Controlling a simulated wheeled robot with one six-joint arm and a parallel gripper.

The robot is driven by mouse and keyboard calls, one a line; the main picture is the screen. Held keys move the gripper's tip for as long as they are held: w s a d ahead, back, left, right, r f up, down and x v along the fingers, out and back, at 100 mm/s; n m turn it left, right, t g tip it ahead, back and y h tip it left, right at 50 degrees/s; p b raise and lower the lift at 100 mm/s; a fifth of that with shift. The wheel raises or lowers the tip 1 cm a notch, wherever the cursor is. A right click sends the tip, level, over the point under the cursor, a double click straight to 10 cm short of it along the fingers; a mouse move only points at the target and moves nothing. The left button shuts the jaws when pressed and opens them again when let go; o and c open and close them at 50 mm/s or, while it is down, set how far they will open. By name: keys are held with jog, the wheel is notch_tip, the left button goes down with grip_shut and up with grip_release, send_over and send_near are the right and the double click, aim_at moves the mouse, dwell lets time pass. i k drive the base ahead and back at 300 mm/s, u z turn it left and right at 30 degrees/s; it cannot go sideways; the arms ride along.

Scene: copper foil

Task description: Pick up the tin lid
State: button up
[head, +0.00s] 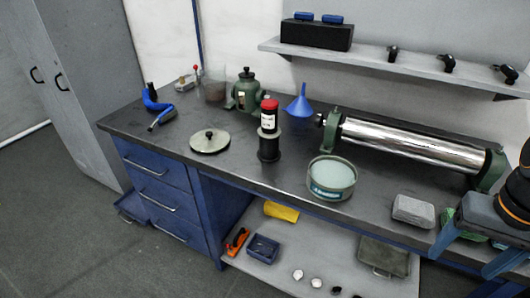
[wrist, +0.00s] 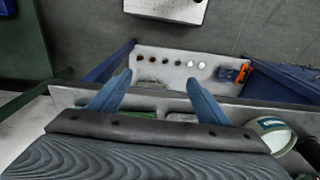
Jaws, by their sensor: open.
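A round, pale metal lid with a black knob (head: 209,141) lies flat on the dark bench top, left of centre in the head view. A round tin with a pale top and a teal label (head: 331,180) stands near the bench's front edge; it also shows at the lower right of the wrist view (wrist: 272,132). My gripper (head: 468,252) is at the far right of the head view, well away from the lid. Its two blue fingers are spread and empty in the wrist view (wrist: 157,84). The knobbed lid does not show in the wrist view.
A black stand with a red-capped bottle (head: 268,142) stands right of the lid, and a green pot (head: 245,95) behind it. A blue clamp (head: 156,105) lies to its left. A steel roller (head: 410,142) and grey block (head: 413,211) occupy the right.

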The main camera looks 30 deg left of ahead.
aim_at(209, 140)
jog(key=u, duration=1.25)
jog(key=k, duration=1.3)
jog(key=u, duration=0.1)
jog(key=i, duration=0.55)
jog(key=u, duration=1.3)
jog(key=i, duration=1.8)
jog(key=z, duration=0.3)
